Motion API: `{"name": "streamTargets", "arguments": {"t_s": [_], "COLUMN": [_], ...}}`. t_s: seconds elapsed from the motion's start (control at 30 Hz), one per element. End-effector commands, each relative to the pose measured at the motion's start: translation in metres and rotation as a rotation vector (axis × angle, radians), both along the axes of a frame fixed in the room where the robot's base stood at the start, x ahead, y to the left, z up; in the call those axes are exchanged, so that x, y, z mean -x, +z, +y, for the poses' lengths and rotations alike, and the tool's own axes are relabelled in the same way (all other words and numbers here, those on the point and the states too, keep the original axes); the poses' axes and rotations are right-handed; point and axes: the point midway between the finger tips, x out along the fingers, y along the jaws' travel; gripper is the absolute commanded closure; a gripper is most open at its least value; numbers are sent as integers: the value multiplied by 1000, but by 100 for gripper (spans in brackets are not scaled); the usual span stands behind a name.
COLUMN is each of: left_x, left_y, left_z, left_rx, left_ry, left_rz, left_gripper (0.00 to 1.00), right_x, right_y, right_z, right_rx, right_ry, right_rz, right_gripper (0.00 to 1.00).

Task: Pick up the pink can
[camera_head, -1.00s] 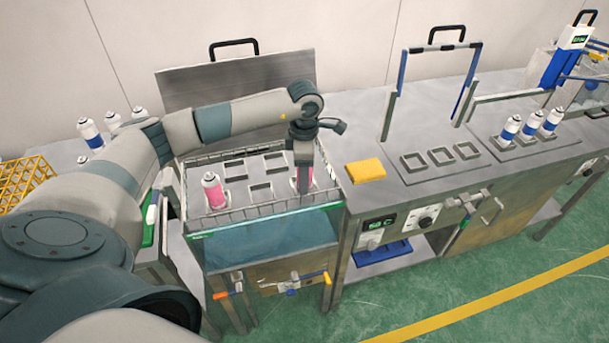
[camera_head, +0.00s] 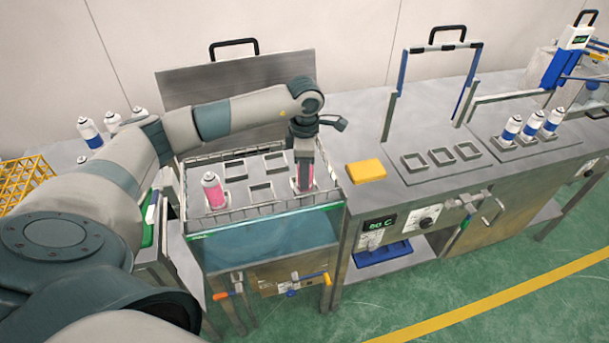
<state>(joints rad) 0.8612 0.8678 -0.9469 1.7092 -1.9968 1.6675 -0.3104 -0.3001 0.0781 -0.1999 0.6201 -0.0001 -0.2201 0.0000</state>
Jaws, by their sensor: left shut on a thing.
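Two pink cans are in the wire-railed tray of the water bath. One pink can (camera_head: 213,191) with a white top stands upright in a holder at the tray's left, clear of my gripper. My left gripper (camera_head: 303,178) points down at the tray's right side. It is shut on the other pink can (camera_head: 311,176), whose pink body shows beside the fingers; its top and lower end are mostly hidden. I cannot tell whether this can has left its holder. My right gripper is not in view.
Empty square holders (camera_head: 261,192) lie between the cans. A wire rail (camera_head: 255,212) surrounds the tray. A yellow block (camera_head: 366,171) lies to the right. Blue-banded cans (camera_head: 511,128) stand farther right; a raised lid (camera_head: 215,95) stands behind.

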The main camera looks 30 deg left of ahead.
Motion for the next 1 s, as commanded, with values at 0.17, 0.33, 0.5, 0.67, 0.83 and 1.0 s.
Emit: {"name": "streamTargets", "arguments": {"t_s": [0.17,0.33,0.5,0.67,0.83,1.0], "left_x": [-1,2,8,15,20,22], "left_y": [16,39,59,77,93,101], "left_z": [1,-16,-49,-78,-100,-112], "left_rx": [-1,1,1,1,0,-1], "left_ry": [-1,-7,-7,-6,-4,-2], "left_rz": [-4,-4,-6,-4,-2,-1], "left_gripper": [91,91,91,91,91,91], "right_x": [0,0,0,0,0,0], "right_y": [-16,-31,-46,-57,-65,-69], "right_z": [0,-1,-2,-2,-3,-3], "right_rx": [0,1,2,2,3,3], "right_ry": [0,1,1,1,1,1], "right_rz": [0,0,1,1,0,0], "right_gripper": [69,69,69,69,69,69]}}
